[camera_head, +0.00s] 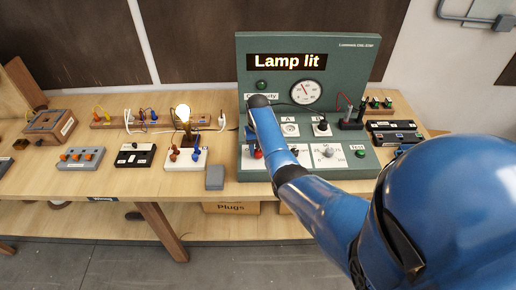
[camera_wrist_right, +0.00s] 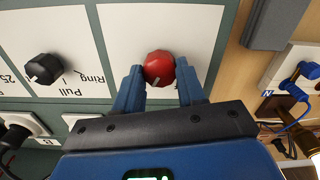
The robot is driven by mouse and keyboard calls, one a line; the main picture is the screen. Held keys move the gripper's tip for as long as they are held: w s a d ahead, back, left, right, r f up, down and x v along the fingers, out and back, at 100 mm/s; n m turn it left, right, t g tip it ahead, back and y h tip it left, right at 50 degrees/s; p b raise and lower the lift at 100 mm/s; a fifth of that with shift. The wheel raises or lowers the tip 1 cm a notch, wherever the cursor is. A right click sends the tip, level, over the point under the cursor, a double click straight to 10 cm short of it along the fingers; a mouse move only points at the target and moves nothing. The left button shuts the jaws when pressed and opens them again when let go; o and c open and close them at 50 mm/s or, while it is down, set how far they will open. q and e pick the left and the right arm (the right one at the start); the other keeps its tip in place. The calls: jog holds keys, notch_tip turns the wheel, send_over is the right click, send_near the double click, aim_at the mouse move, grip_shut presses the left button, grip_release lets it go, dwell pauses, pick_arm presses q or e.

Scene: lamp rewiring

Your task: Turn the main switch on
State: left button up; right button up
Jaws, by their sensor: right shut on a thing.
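A red knob (camera_wrist_right: 159,67) with a pale pointer mark sits on a white label plate of the green panel, between my right gripper's fingers. My right gripper (camera_wrist_right: 158,72) is shut on this knob, one finger on each side. In the head view, my right arm reaches across the panel and mostly hides the gripper; a bit of the red knob (camera_head: 258,154) shows beside it. The panel's display (camera_head: 287,61) reads "Lamp lit", and the bulb (camera_head: 183,113) on the table glows. My left gripper is not in view.
The green panel (camera_head: 366,160) has a dial gauge (camera_head: 306,91), other knobs and a green button (camera_head: 360,153). A black knob (camera_wrist_right: 43,68) is beside the red one. A grey box (camera_head: 215,177) and a white terminal block (camera_head: 186,158) stand left of the panel.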

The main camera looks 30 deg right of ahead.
aim_at(258, 151)
jog(key=shift+m, duration=1.7)
jog(key=o, duration=1.1)
jog(key=shift+c, duration=0.2)
jog(key=shift+r, duration=0.1)
notch_tip(258, 151, up, 11)
jog(key=b, duration=0.2)
jog(key=shift+f, duration=0.2)
